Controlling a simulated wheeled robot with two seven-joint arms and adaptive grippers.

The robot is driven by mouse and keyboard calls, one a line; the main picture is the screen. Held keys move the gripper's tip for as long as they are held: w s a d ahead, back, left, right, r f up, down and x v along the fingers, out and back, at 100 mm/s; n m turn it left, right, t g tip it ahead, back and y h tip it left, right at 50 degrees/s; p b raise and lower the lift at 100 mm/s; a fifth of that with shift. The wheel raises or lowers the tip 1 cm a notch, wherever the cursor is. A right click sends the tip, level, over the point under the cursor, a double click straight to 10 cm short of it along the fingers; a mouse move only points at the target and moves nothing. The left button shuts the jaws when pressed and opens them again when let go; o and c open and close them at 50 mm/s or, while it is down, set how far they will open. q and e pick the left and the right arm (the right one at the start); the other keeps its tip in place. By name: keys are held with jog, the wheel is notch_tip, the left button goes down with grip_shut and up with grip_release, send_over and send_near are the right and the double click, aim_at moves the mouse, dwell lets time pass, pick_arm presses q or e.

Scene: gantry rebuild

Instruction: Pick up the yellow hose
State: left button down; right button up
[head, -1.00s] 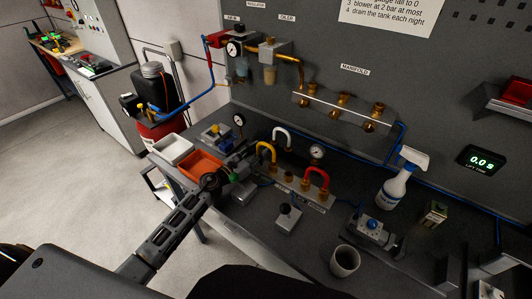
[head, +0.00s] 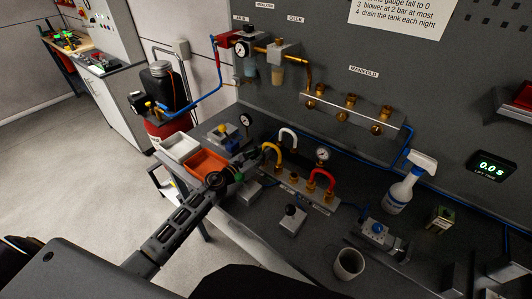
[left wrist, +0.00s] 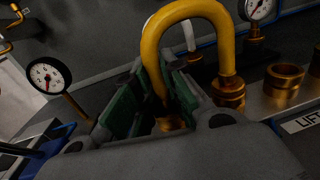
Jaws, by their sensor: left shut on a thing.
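The yellow hose (head: 279,151) is a short upside-down U on the metal fitting block (head: 301,194) on the bench. In the left wrist view the yellow hose (left wrist: 190,13) fills the upper middle; its right end sits in a brass fitting (left wrist: 229,91). Its left leg runs down between the green-padded fingers of my left gripper (left wrist: 165,92), which is shut on it. The head view also shows my left gripper (head: 250,167) at the hose's left leg. The hose's lower left end is partly hidden by the fingers. My right gripper is not in view.
A red hose (head: 321,176) and a white hose (head: 288,134) stand close to the yellow one. A gauge (head: 322,154) is behind. Orange (head: 207,166) and white (head: 180,147) bins lie left. A mug (head: 348,263) and spray bottle (head: 401,188) stand right.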

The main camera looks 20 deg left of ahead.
pick_arm(q)
jog(key=shift+r+p, duration=0.35)
jog(key=shift+r, duration=0.35)
notch_tip(320, 180, up, 6)
jog(key=p, duration=0.3)
jog(key=shift+f, duration=0.25)
jog(key=shift+r+p, duration=1.15)
jog(key=shift+r, duration=0.35)
